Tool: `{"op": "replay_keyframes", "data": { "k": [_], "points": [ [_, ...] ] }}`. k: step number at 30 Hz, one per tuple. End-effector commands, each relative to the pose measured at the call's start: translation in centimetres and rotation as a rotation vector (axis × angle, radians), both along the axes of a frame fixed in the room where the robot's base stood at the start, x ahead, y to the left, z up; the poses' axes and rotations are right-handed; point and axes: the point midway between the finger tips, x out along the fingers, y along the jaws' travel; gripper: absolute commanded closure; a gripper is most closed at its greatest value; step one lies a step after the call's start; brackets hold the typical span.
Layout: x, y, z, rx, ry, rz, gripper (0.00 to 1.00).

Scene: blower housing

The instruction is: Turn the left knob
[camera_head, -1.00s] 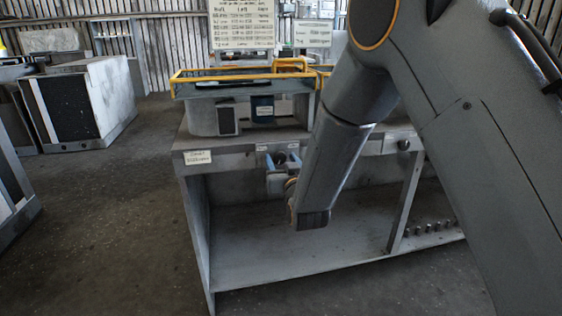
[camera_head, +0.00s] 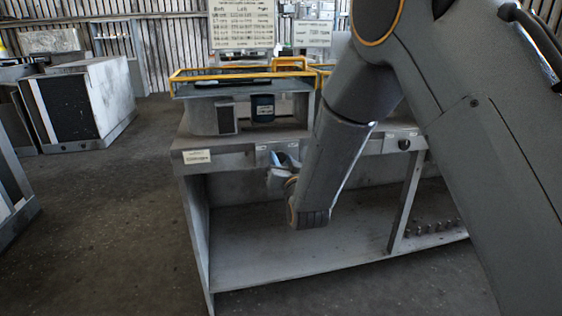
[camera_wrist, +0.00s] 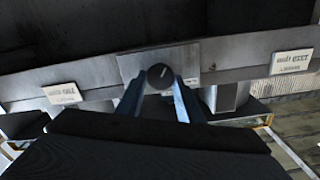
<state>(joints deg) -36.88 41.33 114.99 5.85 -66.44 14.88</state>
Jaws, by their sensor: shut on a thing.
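The left knob (camera_wrist: 160,76) is a dark round knob with a pale line on its face, set in the front rail of the grey workbench. In the wrist view my gripper (camera_wrist: 159,86) has its two bluish fingers on either side of the knob, closed on it. In the head view my gripper (camera_head: 287,162) is up against the rail, and its fingers cover the left knob there. A second dark knob (camera_head: 404,144) sits further right on the same rail, clear of my arm.
The grey workbench (camera_head: 232,160) has an open lower shelf (camera_head: 290,250) with several small pegs at right. A yellow-railed tray (camera_head: 225,80) stands on a grey housing on top. Labels mark the rail. A pale cabinet (camera_head: 100,100) stands left, with open floor between.

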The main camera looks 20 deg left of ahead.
Motion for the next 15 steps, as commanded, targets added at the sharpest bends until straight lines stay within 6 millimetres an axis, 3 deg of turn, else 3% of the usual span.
{"op": "replay_keyframes", "data": {
  "k": [4,5,8,15],
  "points": [
    [-0.03,-0.01,-0.04,-0.001,0.0,0.0,0.89],
    [-0.03,-0.01,-0.04,-0.002,0.0,0.0,0.65],
    [-0.02,-0.01,-0.04,-0.002,0.0,0.0,0.48],
    [0.0,-0.03,-0.02,-0.003,-0.002,0.0,0.48]
  ]
}}
